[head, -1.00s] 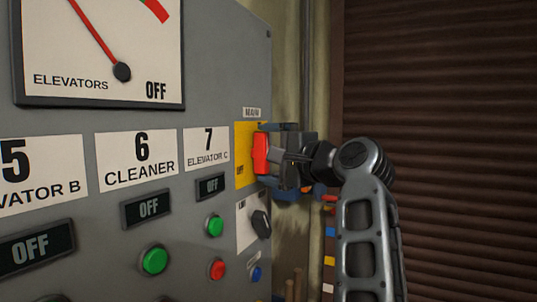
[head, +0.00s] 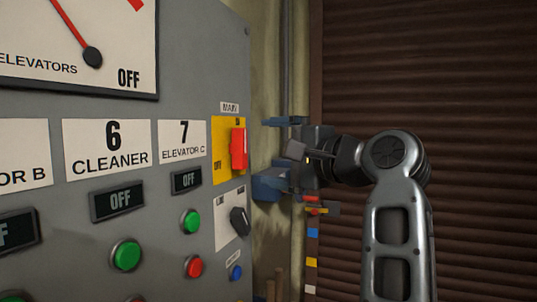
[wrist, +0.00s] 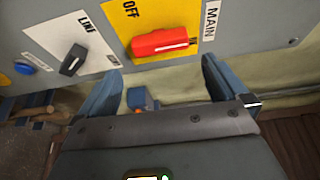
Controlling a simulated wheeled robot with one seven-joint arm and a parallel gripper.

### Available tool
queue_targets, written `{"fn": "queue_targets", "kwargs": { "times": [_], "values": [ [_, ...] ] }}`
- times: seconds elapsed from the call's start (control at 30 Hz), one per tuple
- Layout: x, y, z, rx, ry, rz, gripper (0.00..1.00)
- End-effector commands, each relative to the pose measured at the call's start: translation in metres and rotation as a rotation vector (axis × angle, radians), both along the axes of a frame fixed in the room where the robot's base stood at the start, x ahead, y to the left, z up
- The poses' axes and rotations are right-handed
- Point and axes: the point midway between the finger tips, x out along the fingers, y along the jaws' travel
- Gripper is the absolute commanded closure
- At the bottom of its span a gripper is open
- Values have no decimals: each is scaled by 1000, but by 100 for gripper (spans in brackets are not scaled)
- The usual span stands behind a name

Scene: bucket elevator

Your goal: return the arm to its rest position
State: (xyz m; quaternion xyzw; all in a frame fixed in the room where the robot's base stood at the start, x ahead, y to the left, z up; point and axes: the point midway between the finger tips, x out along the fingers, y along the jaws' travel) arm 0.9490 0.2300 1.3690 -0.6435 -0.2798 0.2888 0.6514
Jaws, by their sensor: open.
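My gripper (head: 268,156) is to the right of the grey control panel (head: 185,78), apart from it. Its blue fingers are spread with nothing between them; they also show in the wrist view (wrist: 162,88). The red main switch handle (head: 239,148) sits on a yellow plate (head: 220,170) at the panel's right edge. In the wrist view the red handle (wrist: 160,42) lies beyond the fingers, clear of them. My arm rises from the lower right and bends toward the panel at the wrist.
A black selector knob (head: 240,221) and a blue button (head: 236,272) sit below the switch. Green (head: 126,255) and red (head: 194,267) buttons stick out farther left. A brown slatted shutter (head: 460,80) stands behind my arm. A pipe (head: 298,60) runs up the wall.

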Motion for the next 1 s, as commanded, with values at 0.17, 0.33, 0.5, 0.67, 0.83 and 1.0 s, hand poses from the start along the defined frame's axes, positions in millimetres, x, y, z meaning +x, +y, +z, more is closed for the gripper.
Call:
{"fn": "queue_targets", "kwargs": {
  "times": [0.17, 0.33, 0.5, 0.67, 0.83, 1.0],
  "values": [
    [0, 0, 0, 0, 0, 0, 0],
    [2, -8, -24, -25, -2, -33, 0],
    [0, -37, -96, -122, -23, -137, 0],
    [-15, -72, -172, -246, -56, -244, 0],
    [-45, -110, -242, -388, -94, -337, 0],
    [-88, -145, -302, -536, -133, -408, 0]
  ]
}}
